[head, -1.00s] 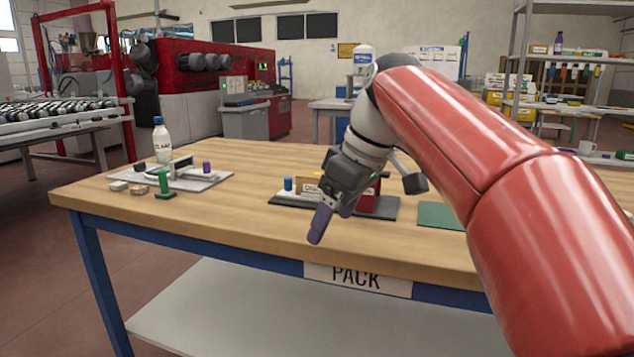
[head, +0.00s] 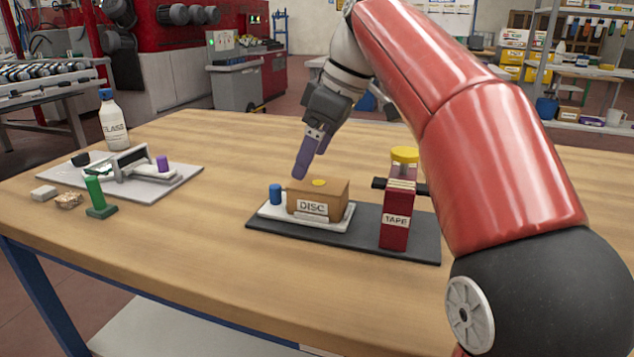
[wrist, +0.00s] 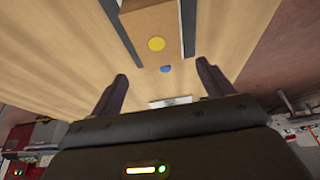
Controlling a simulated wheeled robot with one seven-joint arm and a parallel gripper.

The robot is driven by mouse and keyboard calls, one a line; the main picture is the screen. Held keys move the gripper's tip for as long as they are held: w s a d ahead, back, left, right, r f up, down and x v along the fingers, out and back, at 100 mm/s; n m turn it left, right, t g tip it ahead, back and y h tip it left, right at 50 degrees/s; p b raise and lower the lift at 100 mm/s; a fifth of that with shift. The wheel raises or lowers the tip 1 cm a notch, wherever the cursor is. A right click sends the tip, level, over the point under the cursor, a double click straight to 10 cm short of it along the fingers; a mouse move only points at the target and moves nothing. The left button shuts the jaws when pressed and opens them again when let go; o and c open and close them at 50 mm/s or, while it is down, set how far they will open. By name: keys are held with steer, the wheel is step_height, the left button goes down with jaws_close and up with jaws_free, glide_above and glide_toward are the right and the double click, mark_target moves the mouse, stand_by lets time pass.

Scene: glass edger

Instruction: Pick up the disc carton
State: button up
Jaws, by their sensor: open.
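The disc carton (head: 318,198) is a small brown box with a yellow dot on top and a "DISC" label on its front. It sits on a white tray (head: 274,212) on a dark mat. In the wrist view the carton (wrist: 158,18) shows at the top, beyond the fingertips. My gripper (head: 302,176) is above and just behind the carton's left end, its purple fingers pointing down. In the wrist view my gripper (wrist: 160,80) has its two fingers spread apart with nothing between them.
A blue peg (head: 275,194) stands left of the carton on the tray. A grey board (head: 165,187) with a fixture, a green stand (head: 97,198) and a bottle (head: 113,122) are at left. The table's middle front is clear.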

mark_target(298, 188)
steer(key=shift+w+a+f, duration=0.1)
steer(key=shift+w+f, duration=0.1)
steer(key=shift+f, duration=0.1)
steer(key=x, duration=0.4)
steer(key=b+x, duration=0.1)
steer(key=x, duration=0.2)
steer(key=shift+s+a, duration=0.1)
steer(key=shift+s, duration=0.25)
steer(key=c, duration=1.1)
steer(key=shift+o, duration=0.2)
